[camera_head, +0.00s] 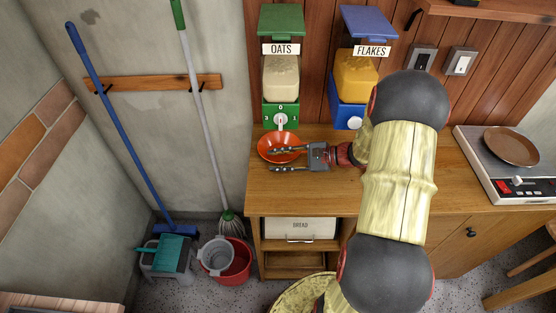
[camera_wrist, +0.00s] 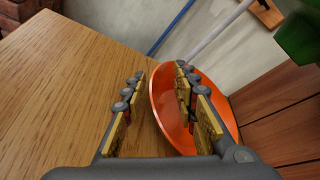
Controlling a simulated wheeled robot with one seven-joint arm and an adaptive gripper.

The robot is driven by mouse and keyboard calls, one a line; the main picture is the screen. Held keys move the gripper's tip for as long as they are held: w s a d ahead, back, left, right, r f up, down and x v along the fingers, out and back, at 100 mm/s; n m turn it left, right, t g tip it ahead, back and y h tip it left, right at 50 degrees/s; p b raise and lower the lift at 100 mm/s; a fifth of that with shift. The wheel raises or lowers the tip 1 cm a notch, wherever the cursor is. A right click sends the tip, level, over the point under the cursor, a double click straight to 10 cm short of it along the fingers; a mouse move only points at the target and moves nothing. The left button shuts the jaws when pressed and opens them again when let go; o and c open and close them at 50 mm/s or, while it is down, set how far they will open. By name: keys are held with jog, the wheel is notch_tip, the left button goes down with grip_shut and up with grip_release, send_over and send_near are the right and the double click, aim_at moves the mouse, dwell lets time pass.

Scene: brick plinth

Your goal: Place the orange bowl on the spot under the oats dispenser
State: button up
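The orange bowl (camera_head: 275,142) stands on the wooden counter, just below and in front of the green oats dispenser (camera_head: 281,78). It also shows in the wrist view (camera_wrist: 168,108), on the right side. My gripper (camera_head: 272,160) reaches in from the right at the bowl's near side. Its fingers (camera_wrist: 160,70) are apart, with one over the inside of the bowl and the other outside it. The near rim lies between them, and I see no grip on it. The spot under the dispenser is hidden by the bowl, so I cannot tell how exactly they line up.
A blue flakes dispenser (camera_head: 347,82) hangs to the right of the oats one. A hotplate (camera_head: 486,172) with a brown pan (camera_head: 511,147) is at the far right. The counter (camera_head: 300,195) is clear in front. A mop and red bucket (camera_head: 239,262) stand on the floor left.

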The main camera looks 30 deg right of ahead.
jog(key=p+v, duration=0.3)
jog(key=v, duration=0.9)
jog(key=shift+p, duration=0.35)
